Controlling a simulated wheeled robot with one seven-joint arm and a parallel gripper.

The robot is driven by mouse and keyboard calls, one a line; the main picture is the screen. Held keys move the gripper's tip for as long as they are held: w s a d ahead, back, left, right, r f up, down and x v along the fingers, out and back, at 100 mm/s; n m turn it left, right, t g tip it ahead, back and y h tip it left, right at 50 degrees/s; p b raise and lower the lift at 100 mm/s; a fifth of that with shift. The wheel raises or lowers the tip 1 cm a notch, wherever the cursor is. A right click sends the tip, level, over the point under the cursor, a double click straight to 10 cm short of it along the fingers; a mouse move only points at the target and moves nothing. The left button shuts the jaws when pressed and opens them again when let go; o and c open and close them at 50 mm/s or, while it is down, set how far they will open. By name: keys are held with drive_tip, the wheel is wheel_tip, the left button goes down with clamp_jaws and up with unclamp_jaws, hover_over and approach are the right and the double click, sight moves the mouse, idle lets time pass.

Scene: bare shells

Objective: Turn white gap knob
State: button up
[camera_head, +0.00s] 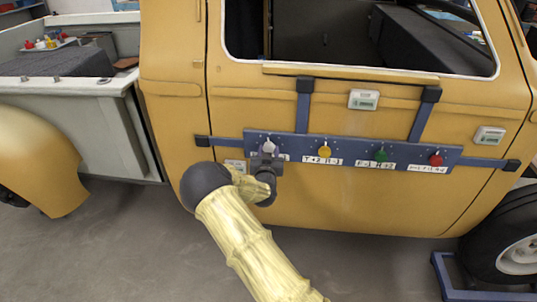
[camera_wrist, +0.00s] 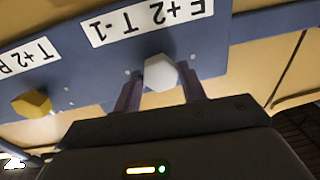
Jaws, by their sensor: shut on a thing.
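The white gap knob (camera_head: 268,146) is the leftmost knob on a blue panel (camera_head: 342,149) strapped across the yellow vehicle door. In the wrist view the white knob (camera_wrist: 160,72) is faceted and sits between my gripper's two fingers, below a label reading upside down. My gripper (camera_head: 266,158) reaches it from below in the head view. The gripper (camera_wrist: 160,88) is shut on the white knob, one finger on each side. The knob's lower part is partly hidden by the gripper in the head view.
A yellow knob (camera_head: 324,151), a green knob (camera_head: 381,155) and a red knob (camera_head: 436,159) sit to the right on the panel. The yellow knob (camera_wrist: 32,103) shows at left in the wrist view. Straps and small white boxes are on the door.

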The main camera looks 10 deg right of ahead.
drive_tip(key=n+b, duration=0.2)
drive_tip(key=n, duration=0.1)
drive_tip(key=shift+f, duration=0.15)
drive_tip(key=shift+n+b, duration=0.75)
drive_tip(key=shift+n, duration=1.15)
drive_tip(key=o, duration=1)
drive_tip(key=shift+r, duration=0.2)
drive_tip(key=shift+s, duration=0.1)
drive_tip(key=b+v, duration=0.2)
drive_tip(key=v, duration=1.5)
drive_tip(key=shift+s+a+r, duration=0.1)
drive_tip(key=shift+a+r, duration=0.05)
drive_tip(key=shift+a, duration=0.05)
